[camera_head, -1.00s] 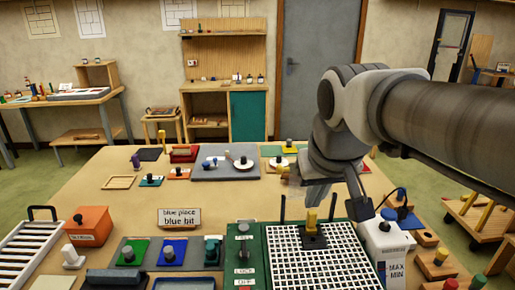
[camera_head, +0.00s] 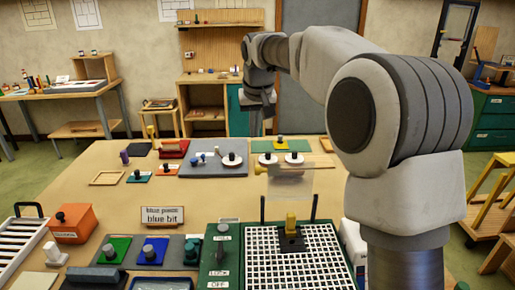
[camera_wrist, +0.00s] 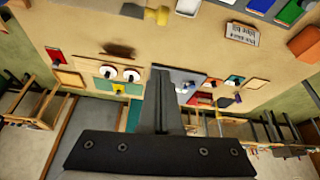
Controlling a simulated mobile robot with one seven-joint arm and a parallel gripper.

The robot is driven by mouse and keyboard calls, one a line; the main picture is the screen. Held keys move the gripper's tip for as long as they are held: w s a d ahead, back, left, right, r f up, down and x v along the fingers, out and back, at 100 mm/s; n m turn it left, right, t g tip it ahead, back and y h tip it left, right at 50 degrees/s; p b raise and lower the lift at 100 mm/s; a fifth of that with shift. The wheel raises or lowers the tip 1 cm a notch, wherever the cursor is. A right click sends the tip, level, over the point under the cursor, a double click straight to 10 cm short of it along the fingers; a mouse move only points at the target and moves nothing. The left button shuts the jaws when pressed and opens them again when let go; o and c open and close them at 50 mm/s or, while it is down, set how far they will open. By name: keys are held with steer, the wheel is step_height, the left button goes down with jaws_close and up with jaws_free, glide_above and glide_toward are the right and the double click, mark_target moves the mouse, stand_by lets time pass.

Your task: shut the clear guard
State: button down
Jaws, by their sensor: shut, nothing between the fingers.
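The clear guard (camera_head: 291,186) is a see-through panel standing raised at the back of the white grid bed (camera_head: 285,262). A tan knob (camera_head: 260,170) sits at its upper left corner. Two dark posts (camera_head: 315,207) rise near its lower edge. My gripper (camera_head: 257,128) is beyond the guard, near the table's far edge, and apart from it. In the wrist view its fingers (camera_wrist: 166,75) are shut with nothing between them. A yellowish knob (camera_wrist: 157,14) shows at the top of that view, apart from the fingers; it looks like the guard's knob.
A yellow-handled black block (camera_head: 291,236) stands on the grid. A green switch box (camera_head: 221,262) stands left of the grid. A grey board (camera_head: 212,163) and a green board with white discs (camera_head: 280,146) lie behind. My arm hides the table's right side.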

steer(key=d+x, duration=0.1)
steer(key=x, duration=0.9)
steer(key=s, duration=0.4)
steer(key=shift+s+a+p, duration=0.15)
steer(key=shift+a+p, duration=0.05)
steer(key=shift+p, duration=0.2)
steer(key=shift+b, duration=0.35)
steer(key=shift+s, duration=0.1)
steer(key=shift+s+r+t, duration=0.1)
steer(key=shift+s+t, duration=0.05)
steer(key=shift+t, duration=0.15)
steer(key=shift+b, duration=0.35)
